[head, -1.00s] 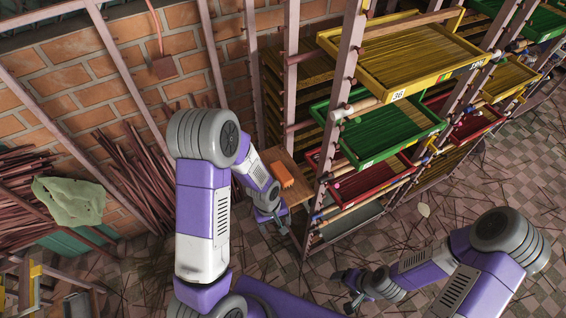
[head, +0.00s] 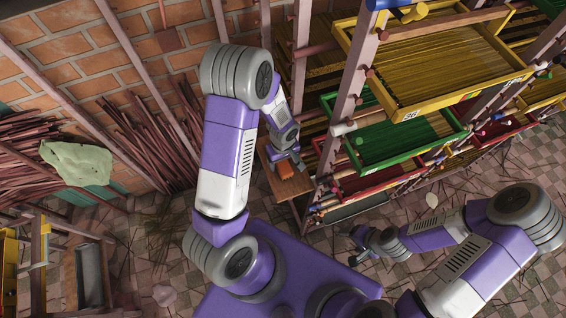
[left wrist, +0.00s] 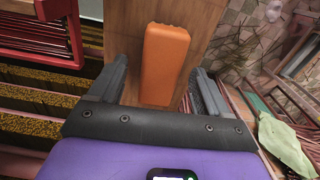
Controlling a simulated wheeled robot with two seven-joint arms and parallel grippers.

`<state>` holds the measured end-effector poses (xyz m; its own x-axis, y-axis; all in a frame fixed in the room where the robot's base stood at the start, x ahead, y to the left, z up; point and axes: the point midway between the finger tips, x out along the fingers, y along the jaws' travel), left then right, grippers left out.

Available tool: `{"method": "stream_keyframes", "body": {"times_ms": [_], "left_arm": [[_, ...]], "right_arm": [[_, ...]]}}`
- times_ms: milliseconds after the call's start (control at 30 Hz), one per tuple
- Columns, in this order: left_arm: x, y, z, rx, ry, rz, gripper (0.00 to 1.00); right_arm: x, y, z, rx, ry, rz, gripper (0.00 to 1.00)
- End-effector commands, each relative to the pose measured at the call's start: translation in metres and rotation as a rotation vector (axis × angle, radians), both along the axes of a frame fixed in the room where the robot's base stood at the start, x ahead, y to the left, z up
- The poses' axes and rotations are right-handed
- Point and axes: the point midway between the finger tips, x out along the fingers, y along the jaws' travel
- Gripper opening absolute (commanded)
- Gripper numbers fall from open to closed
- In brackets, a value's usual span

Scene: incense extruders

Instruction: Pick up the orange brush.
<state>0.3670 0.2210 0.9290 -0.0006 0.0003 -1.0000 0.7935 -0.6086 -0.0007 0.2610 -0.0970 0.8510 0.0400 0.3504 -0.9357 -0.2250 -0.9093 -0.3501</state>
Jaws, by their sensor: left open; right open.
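The orange brush (head: 285,168) lies on a small wooden stand (head: 296,187) beside the rack in the head view, partly hidden by my left gripper (head: 287,160). In the left wrist view the brush (left wrist: 164,62) lies lengthwise on the wooden top (left wrist: 205,25). The fingers of my left gripper (left wrist: 158,88) are open, one on each side of the brush's near end, with gaps visible on both sides. The brush's bristles cannot be made out. My right gripper (head: 355,244) is open and empty, low over the floor to the right.
A metal rack stands right of the wooden stand, with a yellow tray (head: 430,65), a green tray (head: 405,140) and a red tray (head: 375,180). A brick wall (head: 75,60) with leaning sticks is at the left. Tiled floor (head: 400,285) lies to the right.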

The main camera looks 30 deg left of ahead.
Motion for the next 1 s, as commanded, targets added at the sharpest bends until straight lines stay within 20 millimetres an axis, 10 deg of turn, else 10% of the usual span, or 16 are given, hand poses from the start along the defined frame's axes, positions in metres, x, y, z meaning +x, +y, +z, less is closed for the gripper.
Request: {"method": "stream_keyframes", "body": {"times_ms": [467, 867, 1000], "left_arm": [[-0.001, 0.001, -0.029, 0.0, 0.0, 0.0, 0.78], [-0.001, 0.001, -0.029, 0.0, 0.0, 0.0, 0.2], [-0.001, 0.001, -0.029, -0.001, -0.001, 0.0, 0.2]], "right_arm": [[0.0, 0.0, 0.0, 0.0, -0.001, 0.0, 0.78], [0.0, 0.0, 0.0, 0.0, -0.001, 0.0, 0.78], [0.0, 0.0, 0.0, 0.0, -0.001, 0.0, 0.78]]}}
